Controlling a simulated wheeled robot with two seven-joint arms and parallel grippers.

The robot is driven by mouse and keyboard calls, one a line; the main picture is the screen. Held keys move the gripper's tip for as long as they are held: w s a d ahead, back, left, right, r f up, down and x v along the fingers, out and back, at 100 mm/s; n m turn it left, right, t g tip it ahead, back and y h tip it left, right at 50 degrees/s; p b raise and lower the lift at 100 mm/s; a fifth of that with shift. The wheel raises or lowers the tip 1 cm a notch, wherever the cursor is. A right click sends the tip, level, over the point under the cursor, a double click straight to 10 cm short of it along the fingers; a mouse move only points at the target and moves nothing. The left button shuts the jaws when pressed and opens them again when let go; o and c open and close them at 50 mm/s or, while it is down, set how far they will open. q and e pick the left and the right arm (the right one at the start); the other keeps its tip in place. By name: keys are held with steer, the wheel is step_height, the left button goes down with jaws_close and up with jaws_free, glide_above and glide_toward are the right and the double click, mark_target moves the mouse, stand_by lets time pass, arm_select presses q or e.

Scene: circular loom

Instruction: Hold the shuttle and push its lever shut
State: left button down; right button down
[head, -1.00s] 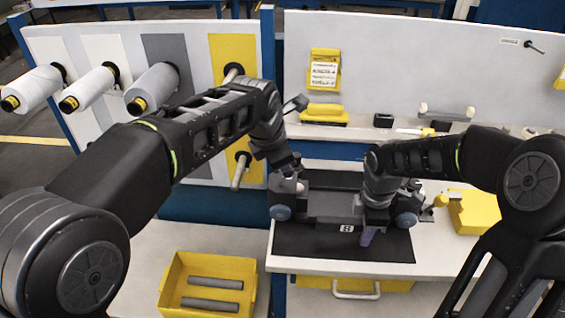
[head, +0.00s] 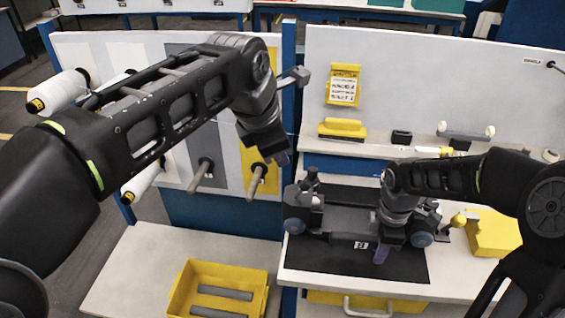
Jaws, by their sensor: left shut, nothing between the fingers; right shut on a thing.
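The shuttle (head: 340,220) is a dark grey body with blue-grey wheels at its ends, lying on a black mat (head: 400,271) on the white bench. My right gripper (head: 381,252) is shut on the shuttle's right part, and my wrist hides some of it. My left gripper (head: 283,160) is shut and empty. It is above and to the left of the shuttle's left end, apart from it. A dark upright piece stands at that left end; I cannot tell whether it is the lever or how it is set.
A yellow block (head: 492,234) and a yellow ball-ended knob (head: 458,220) are right of the shuttle. A yellow bin (head: 181,296) with grey rods stands at lower left. Pegs and white spools (head: 58,91) stick out from the left panel. A ledge with small items runs behind.

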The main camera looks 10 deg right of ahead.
steer(key=shift+s+f, duration=0.15)
steer(key=shift+f, duration=0.05)
steer(key=c, duration=1.2)
jaws_free()
steer(key=shift+r, duration=0.1)
steer(key=shift+o, duration=0.2)
steer(key=shift+w, duration=0.2)
step_height(320, 180, up, 12)
steer(key=shift+r, duration=0.1)
